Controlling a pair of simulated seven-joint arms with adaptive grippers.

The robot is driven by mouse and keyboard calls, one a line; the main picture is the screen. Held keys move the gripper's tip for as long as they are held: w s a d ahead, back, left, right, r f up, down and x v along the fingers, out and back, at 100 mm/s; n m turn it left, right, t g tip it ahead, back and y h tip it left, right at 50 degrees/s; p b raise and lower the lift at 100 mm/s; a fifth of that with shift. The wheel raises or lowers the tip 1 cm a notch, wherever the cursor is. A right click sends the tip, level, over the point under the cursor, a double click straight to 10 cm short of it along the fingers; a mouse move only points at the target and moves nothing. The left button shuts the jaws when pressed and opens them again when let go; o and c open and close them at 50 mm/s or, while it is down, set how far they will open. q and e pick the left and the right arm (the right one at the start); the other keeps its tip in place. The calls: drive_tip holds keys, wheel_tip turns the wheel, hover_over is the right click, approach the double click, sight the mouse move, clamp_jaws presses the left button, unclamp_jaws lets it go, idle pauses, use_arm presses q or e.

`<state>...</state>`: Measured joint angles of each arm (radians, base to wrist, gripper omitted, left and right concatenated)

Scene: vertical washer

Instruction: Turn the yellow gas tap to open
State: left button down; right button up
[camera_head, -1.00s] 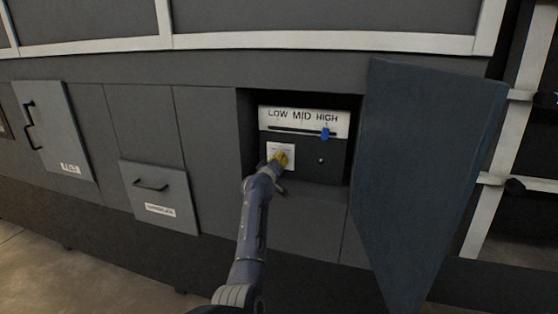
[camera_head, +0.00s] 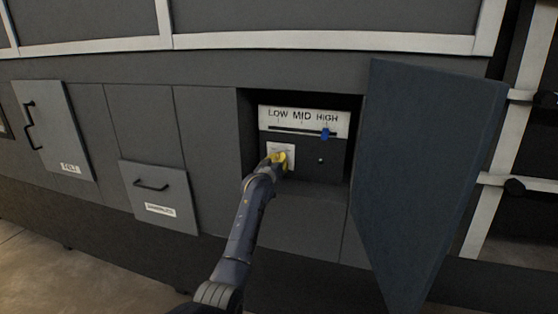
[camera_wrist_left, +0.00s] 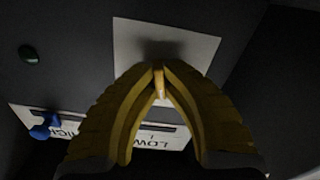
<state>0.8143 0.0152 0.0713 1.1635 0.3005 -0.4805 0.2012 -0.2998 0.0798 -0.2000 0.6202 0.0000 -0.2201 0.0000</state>
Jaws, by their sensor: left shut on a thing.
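The yellow gas tap (camera_wrist_left: 160,84) is a small narrow handle in front of a white square plate (camera_wrist_left: 185,42). In the left wrist view it sits between the tips of my left gripper's yellow fingers (camera_wrist_left: 159,76), which are shut on it. In the head view, my left gripper (camera_head: 277,158) is at the white plate (camera_head: 288,149) inside the open recess. The fingers cover most of the tap there, so its exact angle is hard to read. My right gripper is not in view.
Above the tap is a LOW MID HIGH panel (camera_head: 283,117) with a blue slider (camera_head: 325,133) near HIGH. A small round knob (camera_head: 320,160) is to the right. The open door (camera_head: 425,180) stands to the right of the recess. Closed handled panels (camera_head: 160,193) are to the left.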

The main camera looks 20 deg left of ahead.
use_arm(q)
drive_tip(key=m, duration=0.6)
drive_tip(key=shift+m, duration=0.3)
drive_tip(key=m, duration=0.5)
drive_tip(key=shift+a, duration=0.1)
drive_tip(key=shift+m, duration=0.5)
drive_tip(key=c, duration=1.5)
unclamp_jaws()
drive_tip(key=shift+s, duration=0.1)
drive_tip(key=shift+s, duration=5.9)
